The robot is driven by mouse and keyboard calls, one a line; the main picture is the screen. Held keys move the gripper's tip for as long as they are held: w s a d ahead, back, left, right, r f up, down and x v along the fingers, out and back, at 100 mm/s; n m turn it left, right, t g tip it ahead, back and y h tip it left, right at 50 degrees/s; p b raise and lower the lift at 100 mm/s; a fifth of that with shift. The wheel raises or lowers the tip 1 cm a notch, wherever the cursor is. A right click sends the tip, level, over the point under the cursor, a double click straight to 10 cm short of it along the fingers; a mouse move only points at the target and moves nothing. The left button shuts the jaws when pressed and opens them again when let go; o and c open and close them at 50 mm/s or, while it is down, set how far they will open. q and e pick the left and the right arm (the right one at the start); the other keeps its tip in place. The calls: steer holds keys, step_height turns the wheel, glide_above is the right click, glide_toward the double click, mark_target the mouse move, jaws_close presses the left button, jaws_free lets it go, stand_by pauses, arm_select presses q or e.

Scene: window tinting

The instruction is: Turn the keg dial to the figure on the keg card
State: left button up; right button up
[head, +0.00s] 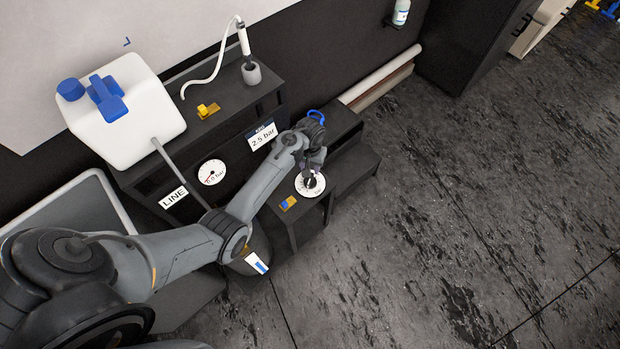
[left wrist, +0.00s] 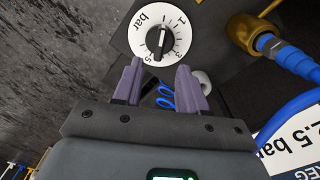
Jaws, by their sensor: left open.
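The keg dial (head: 308,190) is a round white disc on a low dark box. In the left wrist view the dial (left wrist: 178,36) shows figures including 1, 3 and 5, the word "bar" and a black bar-shaped knob (left wrist: 160,42). Which figure the knob marks is too small to tell. The keg card (head: 262,137) reads 2.5 bar; it also shows partly at the right of the left wrist view (left wrist: 290,140). My left gripper (head: 313,168) is over the dial, partly covering it. My right gripper is out of view.
A round gauge (head: 212,173) and a LINE card (head: 173,197) are on the dark bench front. A white container with a blue cap (head: 145,120) stands on the bench. A brass fitting with a blue hose (left wrist: 262,40) is close beside the dial. Open floor lies to the right.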

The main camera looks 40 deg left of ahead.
mark_target(310, 179)
arm_select(q)
step_height(310, 179, down, 8)
steer(key=b, duration=0.2)
steer(key=shift+f+b, duration=0.25)
steer(key=shift+b, duration=0.1)
steer(key=shift+c, duration=0.4)
jaws_close()
